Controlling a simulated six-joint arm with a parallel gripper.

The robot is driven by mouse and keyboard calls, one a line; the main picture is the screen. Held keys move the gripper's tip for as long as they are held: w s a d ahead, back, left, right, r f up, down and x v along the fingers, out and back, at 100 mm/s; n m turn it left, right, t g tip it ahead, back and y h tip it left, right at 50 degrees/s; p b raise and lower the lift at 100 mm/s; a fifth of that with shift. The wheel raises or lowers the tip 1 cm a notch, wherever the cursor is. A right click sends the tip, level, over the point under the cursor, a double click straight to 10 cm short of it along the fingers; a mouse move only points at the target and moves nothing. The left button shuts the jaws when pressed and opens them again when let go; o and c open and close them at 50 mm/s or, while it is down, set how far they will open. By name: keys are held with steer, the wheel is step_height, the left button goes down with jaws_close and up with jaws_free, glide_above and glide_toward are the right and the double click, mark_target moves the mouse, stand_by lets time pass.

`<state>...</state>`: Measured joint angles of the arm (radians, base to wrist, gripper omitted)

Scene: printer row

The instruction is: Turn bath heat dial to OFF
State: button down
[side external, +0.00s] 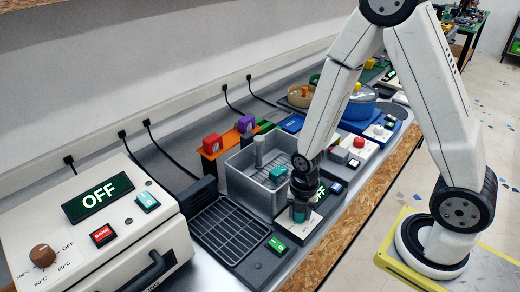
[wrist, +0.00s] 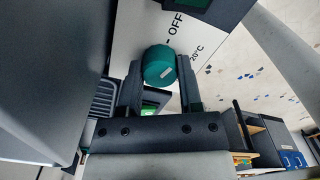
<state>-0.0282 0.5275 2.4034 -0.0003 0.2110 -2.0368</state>
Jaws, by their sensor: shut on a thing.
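The bath heat dial (wrist: 158,65) is a round teal knob on a white panel (wrist: 134,22) in the wrist view. A short pale mark shows on its face. The panel has a printed "OFF" with a tick and "20°C" beside the knob. My gripper (wrist: 160,72) is shut on the dial, one finger on each side of it. In the side view my gripper (side external: 301,208) points down onto the front panel of the grey bath (side external: 238,181). There it mostly hides the dial and partly covers a dark display with green-white letters.
At the left stands a cream oven (side external: 130,238) with an "OFF" display, a brown knob and a red "BAKE" button. A dark grille tray (side external: 222,230) lies beside the bath. Red and purple blocks stand behind. A blue pot (side external: 360,105) is further back.

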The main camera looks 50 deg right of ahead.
steer(key=shift+n, duration=0.3)
steer(key=shift+c, duration=1.3)
jaws_free()
steer(key=shift+r, duration=0.15)
steer(key=shift+r, duration=3.75)
